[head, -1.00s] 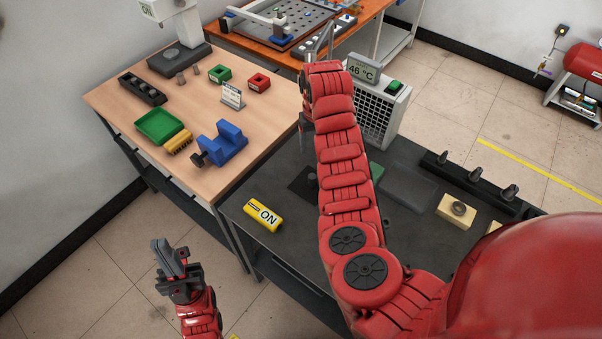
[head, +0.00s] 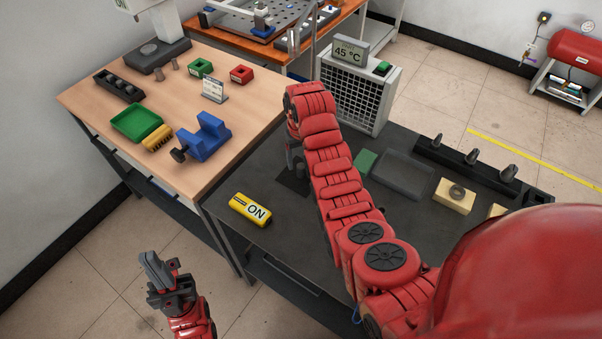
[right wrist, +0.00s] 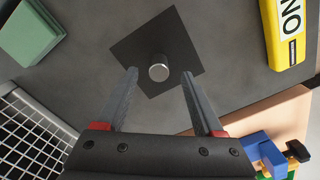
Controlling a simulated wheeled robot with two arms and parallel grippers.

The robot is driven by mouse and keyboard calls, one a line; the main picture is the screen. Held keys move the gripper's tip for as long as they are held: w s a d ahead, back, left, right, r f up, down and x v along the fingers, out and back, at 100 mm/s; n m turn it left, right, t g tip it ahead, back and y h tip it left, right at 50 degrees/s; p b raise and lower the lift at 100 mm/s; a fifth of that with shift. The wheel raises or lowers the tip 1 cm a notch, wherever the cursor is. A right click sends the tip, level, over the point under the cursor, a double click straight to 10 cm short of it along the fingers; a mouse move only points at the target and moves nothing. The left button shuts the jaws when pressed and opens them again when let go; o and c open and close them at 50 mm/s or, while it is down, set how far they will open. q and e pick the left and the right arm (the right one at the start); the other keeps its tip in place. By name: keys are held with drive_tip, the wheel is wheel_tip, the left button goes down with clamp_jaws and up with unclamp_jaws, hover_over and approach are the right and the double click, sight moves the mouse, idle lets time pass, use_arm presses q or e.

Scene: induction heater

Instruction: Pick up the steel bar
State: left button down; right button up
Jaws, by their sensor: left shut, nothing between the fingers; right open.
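The steel bar (right wrist: 158,68) is a short grey cylinder standing upright on a dark square pad (right wrist: 180,40) on the black table. In the head view the bar (head: 300,170) shows small beside my right gripper (head: 291,160). In the right wrist view my right gripper (right wrist: 159,76) is open and empty, its fingertips on either side of the bar in the picture; I cannot tell how far above it they are. My left gripper (head: 163,275) is shut and empty, low at the left, off the tables.
A yellow ON block (head: 250,209) lies left of the pad. A green block (head: 365,162) and a meshed unit reading 45 °C (head: 351,90) stand right of and behind my right arm. The wooden table (head: 100,95) holds a blue vise (head: 207,138) and green tray (head: 136,122).

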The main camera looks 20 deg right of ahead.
sight(301, 165)
wheel_tip(301, 165, down, 3)
drive_tip(key=shift+w+f+p, duration=0.1)
drive_tip(key=shift+p, duration=1.1)
drive_tip(key=shift+f, duration=0.7)
clamp_jaws()
